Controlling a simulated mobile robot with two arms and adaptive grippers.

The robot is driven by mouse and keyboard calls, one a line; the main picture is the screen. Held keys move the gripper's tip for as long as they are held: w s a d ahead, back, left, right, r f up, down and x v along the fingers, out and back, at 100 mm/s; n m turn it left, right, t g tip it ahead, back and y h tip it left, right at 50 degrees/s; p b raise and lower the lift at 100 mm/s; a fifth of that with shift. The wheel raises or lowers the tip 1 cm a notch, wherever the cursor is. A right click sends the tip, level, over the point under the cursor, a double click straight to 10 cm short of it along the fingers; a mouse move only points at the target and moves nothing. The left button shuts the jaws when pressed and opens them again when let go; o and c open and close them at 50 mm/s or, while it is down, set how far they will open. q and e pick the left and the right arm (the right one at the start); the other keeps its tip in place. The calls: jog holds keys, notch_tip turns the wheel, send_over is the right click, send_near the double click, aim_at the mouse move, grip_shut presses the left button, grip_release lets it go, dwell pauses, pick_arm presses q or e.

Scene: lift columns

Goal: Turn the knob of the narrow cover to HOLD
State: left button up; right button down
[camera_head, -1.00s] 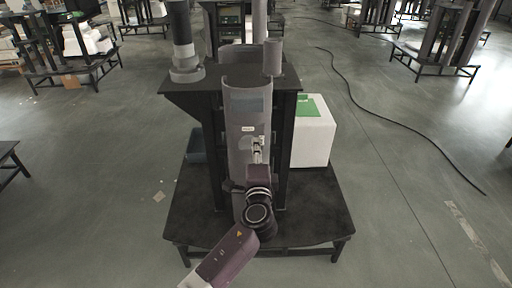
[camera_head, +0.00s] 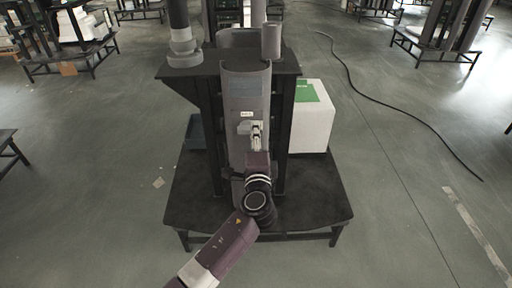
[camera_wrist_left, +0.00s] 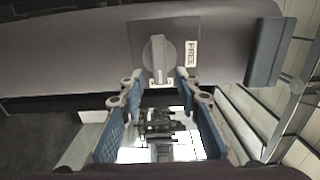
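The narrow cover (camera_head: 245,83) is a tall grey curved panel on the front of the black column stand. It carries a plate with a grey knob (camera_wrist_left: 157,57); a label (camera_wrist_left: 192,53) reading FREE sits beside the knob in the wrist view. My left gripper (camera_head: 257,127) is in front of the plate and partly hides it in the head view. In the wrist view the left gripper (camera_wrist_left: 160,82) is open, its two fingertips apart on either side of the knob's lower end. Contact with the knob cannot be told. My right gripper is not in view.
The stand's black base (camera_head: 310,205) is below. A white box with a green top (camera_head: 313,125) stands on it at right, a dark blue bin (camera_head: 195,132) at left. A grey cylinder (camera_head: 271,40) stands on top. A cable (camera_head: 400,112) lies on the floor at right.

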pick_arm(q)
jog(key=s, duration=1.1)
jog(key=shift+s, duration=0.15)
